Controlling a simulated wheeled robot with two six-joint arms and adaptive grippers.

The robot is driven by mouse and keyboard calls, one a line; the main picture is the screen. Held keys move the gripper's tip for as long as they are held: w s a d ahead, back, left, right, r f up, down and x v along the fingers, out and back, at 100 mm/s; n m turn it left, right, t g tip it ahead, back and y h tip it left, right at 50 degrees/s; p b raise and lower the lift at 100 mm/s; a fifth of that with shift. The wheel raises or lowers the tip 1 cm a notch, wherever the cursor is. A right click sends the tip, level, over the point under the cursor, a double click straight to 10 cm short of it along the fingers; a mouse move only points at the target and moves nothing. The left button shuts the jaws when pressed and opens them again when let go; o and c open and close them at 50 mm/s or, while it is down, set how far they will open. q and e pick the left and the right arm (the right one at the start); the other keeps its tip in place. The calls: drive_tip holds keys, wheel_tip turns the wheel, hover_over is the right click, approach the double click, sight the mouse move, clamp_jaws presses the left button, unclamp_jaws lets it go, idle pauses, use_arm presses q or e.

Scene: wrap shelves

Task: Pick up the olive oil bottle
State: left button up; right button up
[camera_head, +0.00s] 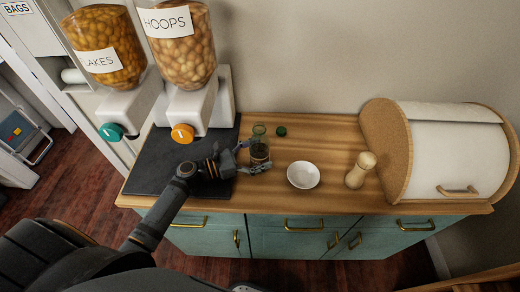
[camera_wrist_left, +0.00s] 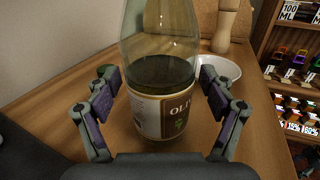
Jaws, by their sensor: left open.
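The olive oil bottle (camera_head: 259,152) stands upright on the wooden counter, right of the dark slate board. In the left wrist view the glass bottle (camera_wrist_left: 161,80) has a white and brown label with "OLI" readable and dark liquid inside; its top is cut off by the frame. My left gripper (camera_head: 256,158) is open, with one finger on each side of the bottle. My right gripper is not in view.
A white bowl (camera_head: 303,175) and a wooden mill (camera_head: 360,170) stand right of the bottle. A small green object (camera_head: 281,131) lies behind. Two cereal dispensers (camera_head: 183,45) stand on the slate board (camera_head: 150,165) at left. A bread box (camera_head: 450,150) fills the counter's right end.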

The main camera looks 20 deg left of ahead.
use_arm(q)
drive_tip(key=shift+a, duration=0.1)
drive_tip(key=shift+c, duration=1.2)
drive_tip(key=c, duration=1.4)
drive_tip(key=shift+c, duration=0.3)
drive_tip(key=shift+r, duration=0.15)
drive_tip(key=shift+r, duration=0.95)
drive_tip(key=shift+s+d+r+p, duration=0.6)
drive_tip(key=shift+s+r+p, duration=0.2)
drive_tip(key=shift+s+r, duration=1.25)
drive_tip(key=shift+s+d+r+p, duration=0.75)
drive_tip(key=shift+s+r, duration=0.8)
drive_tip(key=shift+s, duration=0.9)
drive_tip(key=shift+s+d+r+p, duration=0.5)
drive_tip(key=shift+s+r+p, duration=0.4)
drive_tip(key=shift+s+r, duration=1.15)
